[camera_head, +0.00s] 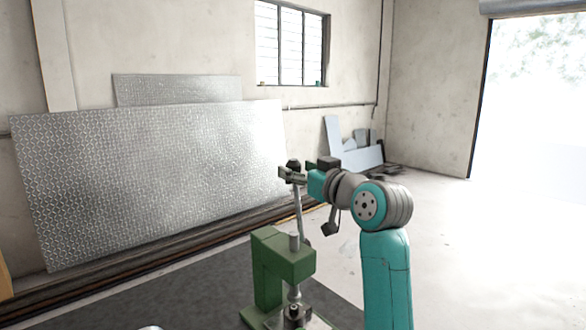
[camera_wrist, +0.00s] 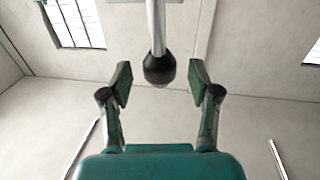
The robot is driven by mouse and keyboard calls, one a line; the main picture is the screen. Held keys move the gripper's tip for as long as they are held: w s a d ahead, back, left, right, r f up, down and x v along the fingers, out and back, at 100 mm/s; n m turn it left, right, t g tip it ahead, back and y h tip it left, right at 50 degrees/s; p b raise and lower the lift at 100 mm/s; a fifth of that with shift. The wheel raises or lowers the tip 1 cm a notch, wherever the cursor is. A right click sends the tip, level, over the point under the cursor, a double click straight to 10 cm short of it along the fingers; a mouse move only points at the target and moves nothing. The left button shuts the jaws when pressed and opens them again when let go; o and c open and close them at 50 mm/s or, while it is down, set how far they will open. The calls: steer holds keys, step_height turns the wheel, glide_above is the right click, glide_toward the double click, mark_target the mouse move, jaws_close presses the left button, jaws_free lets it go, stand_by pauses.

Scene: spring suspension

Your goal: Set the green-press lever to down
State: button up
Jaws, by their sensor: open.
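The green press (camera_head: 285,258) stands low in the middle of the head view. Its metal lever rod (camera_head: 298,210) rises steeply from the press, nearly upright, to a dark knob (camera_head: 293,164). My gripper (camera_head: 290,174) is at the upper end of the rod, by the knob. In the wrist view, the black ball knob (camera_wrist: 159,69) on its rod (camera_wrist: 156,25) appears in the gap between the fingertips of my open gripper (camera_wrist: 159,82). Space shows on both sides of it, and neither finger visibly touches it. The exact depth between knob and fingers is hard to tell.
Large metal tread plates (camera_head: 150,170) lean on the left wall. Grey panels (camera_head: 350,150) stand in the back corner. A dark mat (camera_head: 190,290) lies by the press. The floor (camera_head: 480,250) to the right is clear toward a bright doorway.

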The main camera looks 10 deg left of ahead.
steer(key=shift+x, duration=1.2)
jaws_close()
